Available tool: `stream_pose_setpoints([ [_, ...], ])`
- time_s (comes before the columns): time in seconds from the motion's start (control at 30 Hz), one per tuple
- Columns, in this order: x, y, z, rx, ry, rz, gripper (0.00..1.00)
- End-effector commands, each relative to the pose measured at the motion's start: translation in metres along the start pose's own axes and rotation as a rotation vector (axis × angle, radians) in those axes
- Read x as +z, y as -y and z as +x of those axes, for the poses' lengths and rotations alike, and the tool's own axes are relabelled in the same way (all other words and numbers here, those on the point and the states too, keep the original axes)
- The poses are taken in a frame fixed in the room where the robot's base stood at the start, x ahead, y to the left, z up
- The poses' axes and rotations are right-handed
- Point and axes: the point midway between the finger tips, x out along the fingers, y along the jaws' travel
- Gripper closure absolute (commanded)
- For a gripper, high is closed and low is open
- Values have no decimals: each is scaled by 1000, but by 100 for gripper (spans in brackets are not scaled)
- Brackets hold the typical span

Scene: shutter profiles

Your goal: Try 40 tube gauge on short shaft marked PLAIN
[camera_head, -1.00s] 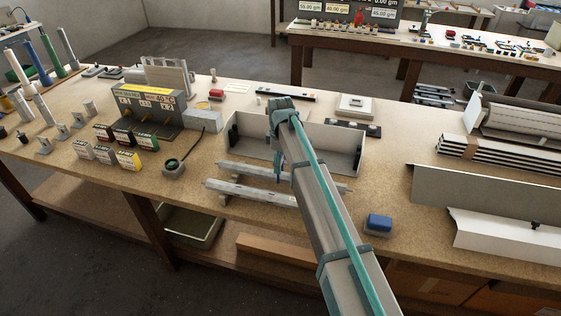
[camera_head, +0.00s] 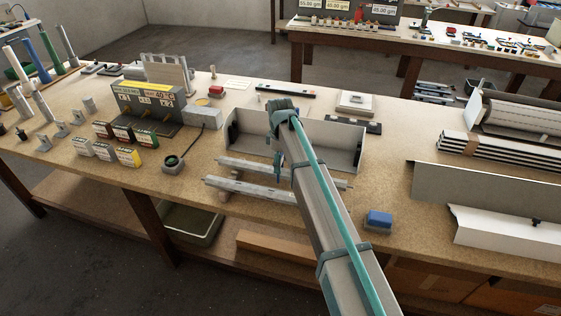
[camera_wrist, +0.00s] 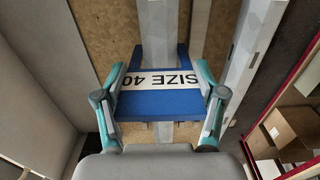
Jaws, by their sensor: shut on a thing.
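My gripper (camera_wrist: 160,82) is shut on the blue tube gauge (camera_wrist: 160,104), which has a white label reading SIZE 40, upside down in the wrist view. Two blue prongs of the gauge lie either side of a grey shaft (camera_wrist: 157,25); I cannot tell whether they touch it. That appears to be the rear shaft (camera_head: 242,167) in the head view. A second grey shaft (camera_wrist: 250,52) lies parallel on the right, the front shaft (camera_head: 250,191) in the head view. No PLAIN marking is legible. In the head view my gripper (camera_head: 278,160) is small and the gauge is mostly hidden.
A grey open-fronted box (camera_head: 345,140) stands close behind the shafts. A small blue block (camera_head: 378,219) lies on the bench to the right. A dark round device (camera_head: 173,164) and coloured boxes (camera_head: 128,156) stand left. The bench's front edge runs close before the shafts.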

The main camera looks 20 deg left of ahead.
Motion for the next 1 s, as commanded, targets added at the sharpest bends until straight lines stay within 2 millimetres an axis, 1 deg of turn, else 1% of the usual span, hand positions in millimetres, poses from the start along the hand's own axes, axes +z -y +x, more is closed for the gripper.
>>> stream_pose_setpoints([
  [0.9,0,0,17,0,0,0,89],
  [1.0,0,0,17,0,0,0,89],
])
